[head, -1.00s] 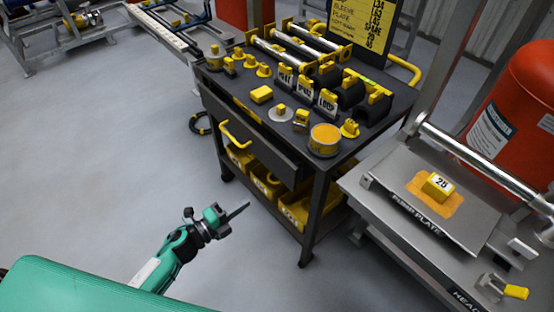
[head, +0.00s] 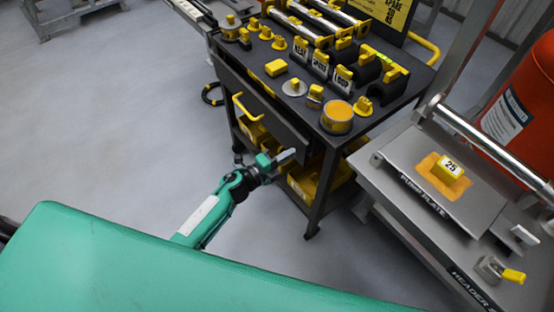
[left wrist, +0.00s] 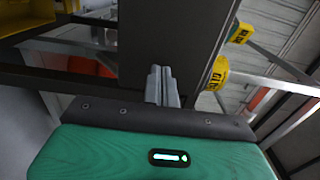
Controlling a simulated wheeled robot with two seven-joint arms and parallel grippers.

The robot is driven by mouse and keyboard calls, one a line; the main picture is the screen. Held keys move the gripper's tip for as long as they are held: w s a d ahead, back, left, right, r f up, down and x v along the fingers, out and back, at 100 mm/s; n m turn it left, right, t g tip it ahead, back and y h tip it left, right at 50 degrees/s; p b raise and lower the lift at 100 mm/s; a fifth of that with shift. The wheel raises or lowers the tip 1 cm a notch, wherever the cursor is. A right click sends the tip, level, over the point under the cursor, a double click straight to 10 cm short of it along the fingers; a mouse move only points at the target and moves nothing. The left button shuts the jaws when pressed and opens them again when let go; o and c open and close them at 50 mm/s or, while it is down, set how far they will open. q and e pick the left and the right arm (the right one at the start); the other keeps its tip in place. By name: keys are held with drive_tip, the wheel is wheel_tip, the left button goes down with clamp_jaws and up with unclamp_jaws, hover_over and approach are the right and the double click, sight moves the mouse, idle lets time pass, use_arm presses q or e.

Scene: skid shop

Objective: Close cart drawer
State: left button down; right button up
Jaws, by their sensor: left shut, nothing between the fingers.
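The dark cart (head: 410,97) stands in the middle of the head view with its drawer (head: 262,103) on the left-facing side. The drawer's front has a yellow handle (head: 246,108) and stands out from the cart body. My left gripper (head: 287,156) is shut and empty, at the drawer's near lower end; I cannot tell whether it touches. In the left wrist view the shut fingers (left wrist: 161,86) point at a dark panel (left wrist: 172,35) close ahead. My right gripper is not in view.
Labelled blocks, rollers and a yellow-topped tin (head: 337,117) crowd the cart top. Yellow bins (head: 302,187) fill the lower shelf. A metal pump plate bench (head: 450,215) and a red tank (head: 525,105) stand at right. The floor at left is clear.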

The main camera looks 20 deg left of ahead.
sight(296, 148)
use_arm(q)
drive_tip(key=shift+w+d, duration=0.15)
drive_tip(key=shift+w, duration=0.05)
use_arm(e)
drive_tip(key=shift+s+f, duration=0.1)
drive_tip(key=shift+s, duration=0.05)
use_arm(q)
drive_tip(key=b+x, duration=0.1)
drive_tip(key=x, duration=0.3)
drive_tip(key=shift+r, duration=0.2)
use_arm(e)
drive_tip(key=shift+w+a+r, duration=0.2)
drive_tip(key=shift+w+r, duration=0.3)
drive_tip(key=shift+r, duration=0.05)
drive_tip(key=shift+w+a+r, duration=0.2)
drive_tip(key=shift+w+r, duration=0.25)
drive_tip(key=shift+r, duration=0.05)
use_arm(q)
drive_tip(key=shift+r, duration=0.1)
